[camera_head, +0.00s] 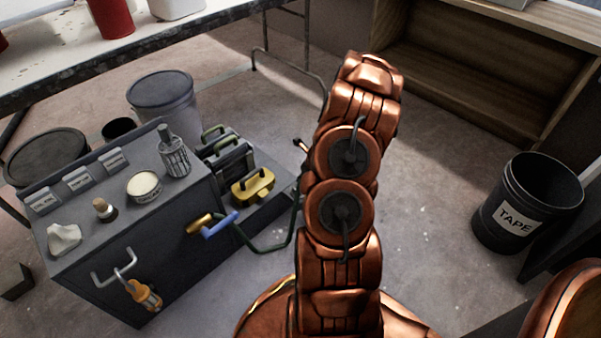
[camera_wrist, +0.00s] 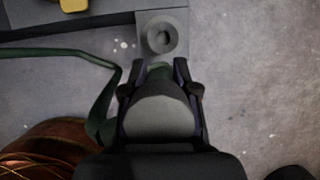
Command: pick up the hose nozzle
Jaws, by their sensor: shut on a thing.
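In the wrist view my gripper (camera_wrist: 159,76) is shut. Its two dark fingers close on the hose nozzle (camera_wrist: 158,114), seen as a grey rounded body with a greenish tip, cut off by the gripper's dark base. A green hose (camera_wrist: 105,92) runs in from the left and bends down beside the left finger. In the head view the same hose (camera_head: 265,246) runs from a blue-and-brass fitting (camera_head: 212,225) on the dark cabinet's side to behind my arm. My arm hides the gripper and nozzle there.
A grey block with a round socket (camera_wrist: 162,37) lies just beyond the fingertips. The dark cabinet (camera_head: 110,235) carries a lantern-like item, a tin and labels. A black TAPE bin (camera_head: 543,187) stands right. The floor between is clear.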

